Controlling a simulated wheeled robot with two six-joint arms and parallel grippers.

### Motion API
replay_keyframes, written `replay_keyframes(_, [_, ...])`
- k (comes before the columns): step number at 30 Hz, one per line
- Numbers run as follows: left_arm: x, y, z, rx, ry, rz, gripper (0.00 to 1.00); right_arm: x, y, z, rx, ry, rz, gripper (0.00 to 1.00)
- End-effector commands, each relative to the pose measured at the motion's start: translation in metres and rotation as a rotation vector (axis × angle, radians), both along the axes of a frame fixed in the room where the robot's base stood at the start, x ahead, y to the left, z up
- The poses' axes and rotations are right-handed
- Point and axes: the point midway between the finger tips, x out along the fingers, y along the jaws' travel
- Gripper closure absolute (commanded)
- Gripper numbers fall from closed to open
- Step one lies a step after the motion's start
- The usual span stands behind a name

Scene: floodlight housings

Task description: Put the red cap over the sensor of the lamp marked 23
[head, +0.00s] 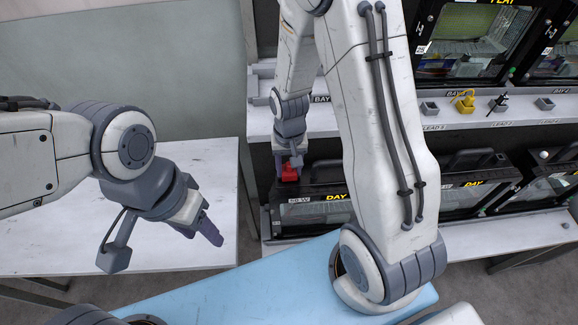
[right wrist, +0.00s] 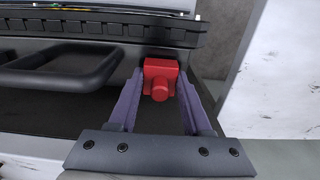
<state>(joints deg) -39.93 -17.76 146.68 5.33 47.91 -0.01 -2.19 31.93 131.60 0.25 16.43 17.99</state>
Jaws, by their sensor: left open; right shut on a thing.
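The red cap (head: 289,174) is at the top left corner of the lower left lamp (head: 322,212), which has a "DAY" label. My right gripper (head: 289,164) is shut on the cap. In the right wrist view the cap (right wrist: 160,68) sits between the purple fingertips, its round knob towards the camera, beside the lamp's black handle (right wrist: 70,68). No sensor shows under the cap, and I cannot tell whether cap and lamp touch. No number 23 is readable on this lamp. My left gripper (head: 212,233) is open and empty, over the white table.
More lamps stand right of it (head: 470,190) and on the shelf above (head: 465,40). The shelf edge (head: 440,128) carries small grey holders, a yellow part (head: 465,101) and a black part (head: 498,103). The white table (head: 150,170) is bare. A light blue surface (head: 230,290) lies in front.

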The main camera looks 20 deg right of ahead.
Motion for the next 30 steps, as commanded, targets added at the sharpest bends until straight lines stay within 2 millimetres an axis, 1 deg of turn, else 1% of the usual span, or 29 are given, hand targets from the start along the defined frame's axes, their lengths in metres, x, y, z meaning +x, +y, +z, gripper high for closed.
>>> replay_keyframes(2, [0.0, 0.0, 0.0, 0.0, 0.0, 0.0, 0.5, 0.0, 0.0, 0.0, 0.0, 0.0, 0.0, 1.0])
replay_keyframes(3, [0.0, 0.0, 0.0, 0.0, 0.0, 0.0, 0.5, 0.0, 0.0, 0.0, 0.0, 0.0, 0.0, 0.43])
replay_keyframes(5, [0.0, 0.0, 0.0, 0.0, 0.0, 0.0, 0.5, 0.0, 0.0, 0.0, 0.0, 0.0, 0.0, 0.21])
replay_keyframes(14, [0.0, 0.0, 0.0, 0.0, 0.0, 0.0, 0.5, 0.0, 0.0, 0.001, 0.0, 0.0, 0.0, 0.21])
replay_keyframes(17, [0.0, 0.0, 0.005, 0.0, 0.0, 0.0, 0.5, 0.0, 0.0, 0.007, 0.0, -0.001, 0.0, 0.21])
replay_keyframes(19, [0.0, 0.0, 0.012, 0.0, 0.0, 0.0, 0.5, 0.001, 0.0, 0.016, 0.0, -0.002, 0.0, 0.21])
replay_keyframes(21, [0.0, 0.0, 0.007, 0.0, 0.0, 0.0, 0.5, 0.002, 0.0, 0.023, 0.0, -0.006, 0.0, 0.21])
replay_keyframes(23, [0.0, 0.0, 0.005, 0.0, 0.0, 0.0, 0.5, 0.002, 0.0, 0.034, 0.0, -0.008, 0.0, 0.21])
replay_keyframes(30, [0.0, 0.0, 0.0, 0.0, 0.0, 0.0, 0.5, 0.002, 0.0, 0.088, -0.001, -0.009, 0.0, 0.21])
